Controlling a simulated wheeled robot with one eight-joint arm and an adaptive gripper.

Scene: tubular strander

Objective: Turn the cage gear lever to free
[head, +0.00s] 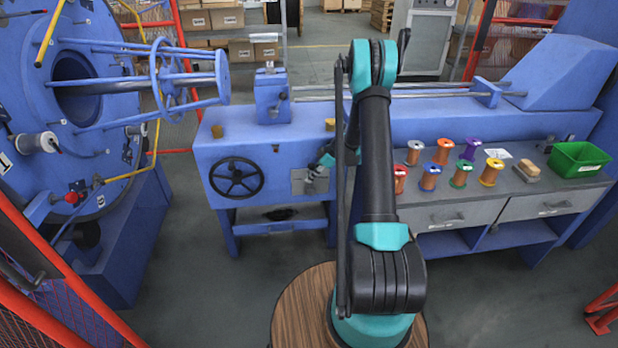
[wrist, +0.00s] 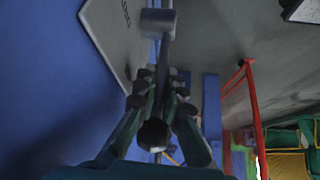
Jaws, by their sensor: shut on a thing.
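The cage gear lever (wrist: 165,50) shows in the wrist view as a dark rod running from a grey hub (wrist: 158,22) to a round black knob (wrist: 153,133). My gripper (wrist: 158,85) is shut around the rod, with a finger on each side and the knob between the fingers, towards the camera. Beside the hub is a grey label plate (wrist: 113,30); its lettering is too dark to read. In the head view the plate (head: 303,183) sits on the blue machine front, and my gripper (head: 316,170) is at it. My arm hides part of this area.
A black handwheel (head: 236,177) is left of the plate. Right of my arm, a bench (head: 465,217) carries several coloured spools and a green bin (head: 578,160). The large blue cage wheel (head: 85,90) stands at the left. Open floor (head: 210,290) lies in front.

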